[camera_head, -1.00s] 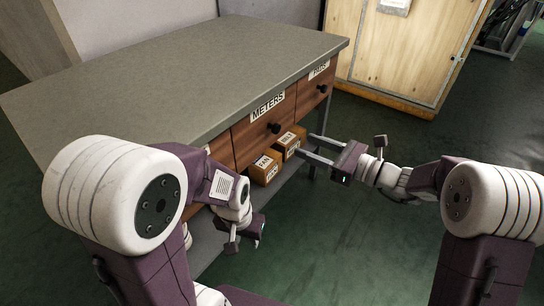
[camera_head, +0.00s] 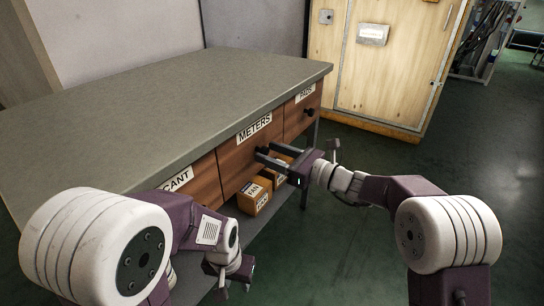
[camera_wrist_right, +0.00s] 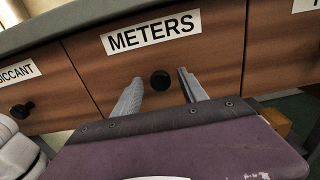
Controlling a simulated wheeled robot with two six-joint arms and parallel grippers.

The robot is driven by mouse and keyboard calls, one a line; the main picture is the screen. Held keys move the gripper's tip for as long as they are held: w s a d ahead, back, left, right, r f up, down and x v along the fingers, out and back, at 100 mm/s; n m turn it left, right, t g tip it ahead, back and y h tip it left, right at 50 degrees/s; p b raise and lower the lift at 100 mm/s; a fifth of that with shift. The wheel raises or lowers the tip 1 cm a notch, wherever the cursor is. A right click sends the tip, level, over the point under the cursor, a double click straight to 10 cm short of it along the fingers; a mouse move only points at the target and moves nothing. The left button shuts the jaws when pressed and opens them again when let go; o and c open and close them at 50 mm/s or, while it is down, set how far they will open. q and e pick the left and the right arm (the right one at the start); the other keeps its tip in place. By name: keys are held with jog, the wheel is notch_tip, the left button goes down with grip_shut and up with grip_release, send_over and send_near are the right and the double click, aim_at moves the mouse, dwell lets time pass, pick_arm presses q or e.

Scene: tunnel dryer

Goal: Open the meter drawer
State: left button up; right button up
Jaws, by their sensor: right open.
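The meter drawer (camera_head: 234,168) is a brown wooden front with a white METERS label, in the middle of the bench's row of drawers. It looks shut. Its round black knob (camera_wrist_right: 160,80) shows clearly in the right wrist view, between the two finger lines. My right gripper (camera_head: 261,154) is open, its fingers pointing at the knob from the front. In the head view the fingers cover most of the knob, and I cannot tell whether they reach around it. My left gripper (camera_head: 236,279) hangs low in front of the bench, away from the drawer; its jaws are unclear.
The grey bench top (camera_head: 170,95) lies above the drawers. A drawer labelled PADS (camera_head: 301,112) is to the right, and one ending in CANT (camera_head: 190,187) to the left. Cardboard boxes (camera_head: 254,196) sit on the shelf below. A wooden cabinet (camera_head: 385,70) stands behind; floor at right is clear.

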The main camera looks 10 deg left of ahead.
grip_shut()
dwell(1.4)
